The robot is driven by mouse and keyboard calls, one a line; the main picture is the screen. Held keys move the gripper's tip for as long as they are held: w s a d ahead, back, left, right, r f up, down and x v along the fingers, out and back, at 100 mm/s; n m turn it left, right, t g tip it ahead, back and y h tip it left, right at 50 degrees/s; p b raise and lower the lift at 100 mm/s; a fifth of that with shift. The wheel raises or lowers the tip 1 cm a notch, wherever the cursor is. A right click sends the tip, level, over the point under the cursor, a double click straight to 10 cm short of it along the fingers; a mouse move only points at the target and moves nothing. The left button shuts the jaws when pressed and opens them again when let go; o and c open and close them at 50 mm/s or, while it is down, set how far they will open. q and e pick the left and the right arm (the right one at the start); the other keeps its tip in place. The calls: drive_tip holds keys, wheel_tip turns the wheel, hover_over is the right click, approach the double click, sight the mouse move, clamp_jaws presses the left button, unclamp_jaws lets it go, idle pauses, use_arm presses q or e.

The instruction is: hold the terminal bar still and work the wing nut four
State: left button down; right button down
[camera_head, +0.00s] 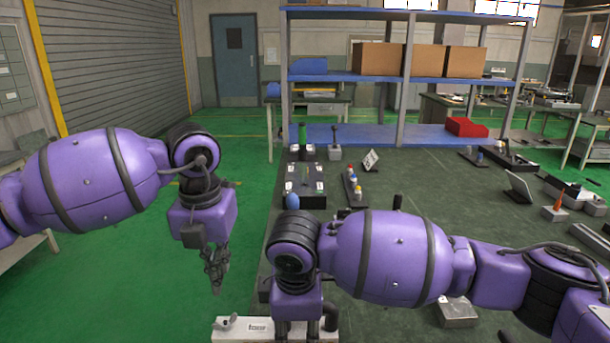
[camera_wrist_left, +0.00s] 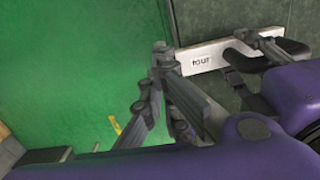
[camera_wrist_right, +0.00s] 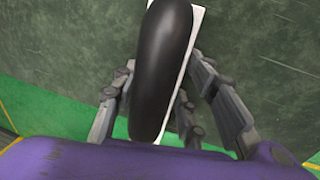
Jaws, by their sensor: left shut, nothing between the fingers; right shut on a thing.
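The white terminal bar (camera_head: 258,336), labelled "four", lies at the near left corner of the bench; it also shows in the left wrist view (camera_wrist_left: 205,57). A small grey wing nut (camera_head: 226,322) sits on its left end. My left gripper (camera_head: 217,288) is shut and empty, pointing down just above and behind that end. In the left wrist view its fingertips (camera_wrist_left: 160,48) cover the bar's left end, and the nut is not clear there. My right gripper (camera_wrist_right: 155,95) is shut on a black rounded handle (camera_wrist_right: 162,60) over the bar's right part.
Green floor is open to the left of the bench.

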sight(225, 323)
use_arm(q)
wheel_tip(225, 323, down, 7)
drive_tip(key=shift+w, duration=0.25)
idle(0.3)
drive_tip(key=shift+a, duration=0.1)
drive_tip(key=shift+s, duration=0.6)
idle(0.8)
drive_tip(key=shift+d, duration=0.5)
drive_tip(key=shift+d, duration=0.35)
drive_tip(key=shift+d, duration=0.15)
drive_tip(key=shift+w, duration=0.15)
idle(0.4)
